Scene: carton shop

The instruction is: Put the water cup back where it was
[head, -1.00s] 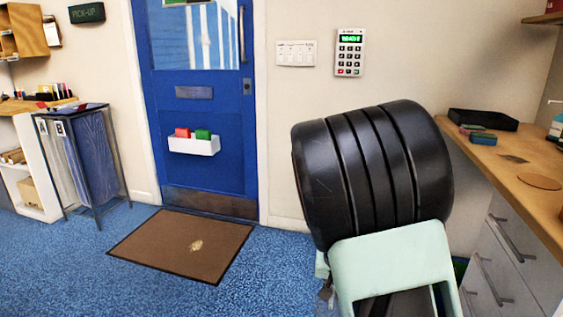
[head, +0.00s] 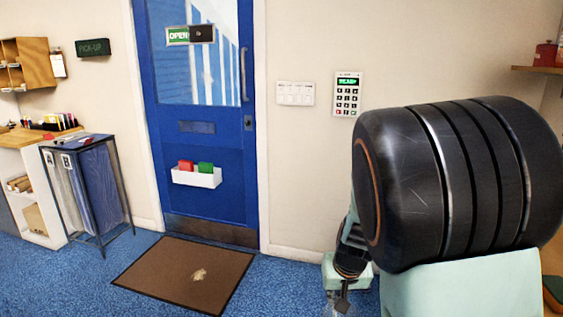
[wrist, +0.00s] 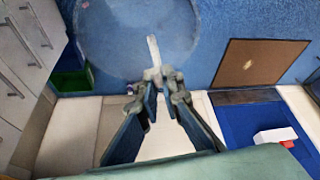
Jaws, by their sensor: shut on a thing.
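My gripper (wrist: 155,84) has its fingertips close together in the wrist view, at a slim pale piece (wrist: 153,50). This piece lies against a large, clear, round shape (wrist: 125,40), which I take to be the water cup. The floor shows through it, and its top is cut off by the picture edge. What is inside it is unclear. In the head view my gripper (head: 344,292) points down beside my dark arm link, low in the picture. Only a faint pale trace of the cup shows there, at the bottom edge.
A blue door (head: 222,140) with a white bin (head: 197,178) stands ahead. A brown mat (head: 186,274) lies before it. A framed blue sack (head: 100,185) stands at left. Drawers (wrist: 25,50) and a green box (wrist: 70,80) show in the wrist view. The blue floor near the mat is clear.

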